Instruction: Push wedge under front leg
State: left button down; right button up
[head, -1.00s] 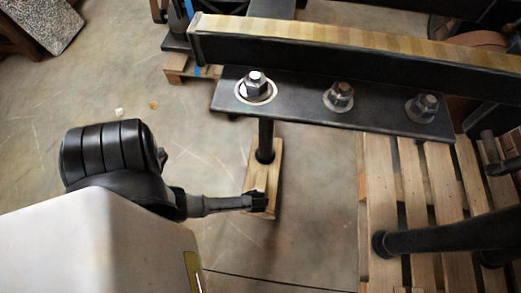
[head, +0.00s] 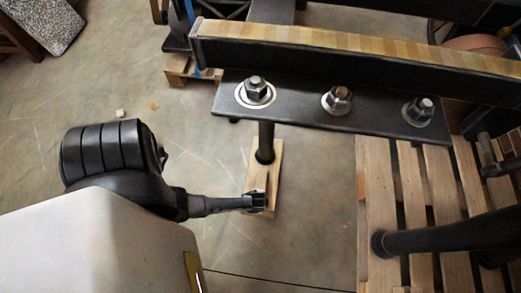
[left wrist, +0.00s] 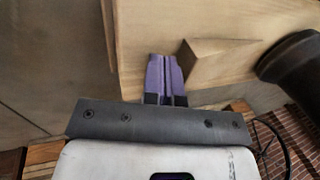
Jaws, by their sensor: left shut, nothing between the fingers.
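The black front leg (head: 266,138) stands on a pale wooden board (head: 277,165) on the floor. A small wooden wedge (left wrist: 215,58) lies on the board in the left wrist view, between my fingers and the dark round leg (left wrist: 295,68). My left gripper (head: 262,201) is shut and empty, low over the near part of the board. Its purple fingers (left wrist: 165,70) are close beside the wedge's left end; I cannot tell whether they touch it. My right gripper is not in view.
A black plate (head: 300,110) with large nuts and a long beam (head: 350,58) sit above the leg. A wooden pallet (head: 378,195) with a thick black bar (head: 450,235) lies to the right. The floor left of the board is open.

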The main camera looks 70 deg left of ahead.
aim_at(260, 187)
pick_arm(q)
jog(key=shift+w+a, duration=0.25)
jog(key=shift+a, duration=0.2)
jog(key=shift+w+a, duration=0.3)
jog(key=shift+a, duration=0.25)
jog(key=shift+w+a, duration=0.15)
jog(key=shift+a, duration=0.1)
dwell(0.3)
jog(key=shift+w+a, duration=0.25)
jog(key=shift+a, duration=0.15)
jog(key=shift+w+a, duration=0.3)
jog(key=shift+a, duration=0.3)
dwell(0.4)
jog(key=shift+w+a, duration=0.15)
jog(key=shift+a, duration=0.1)
jog(key=shift+a, duration=0.2)
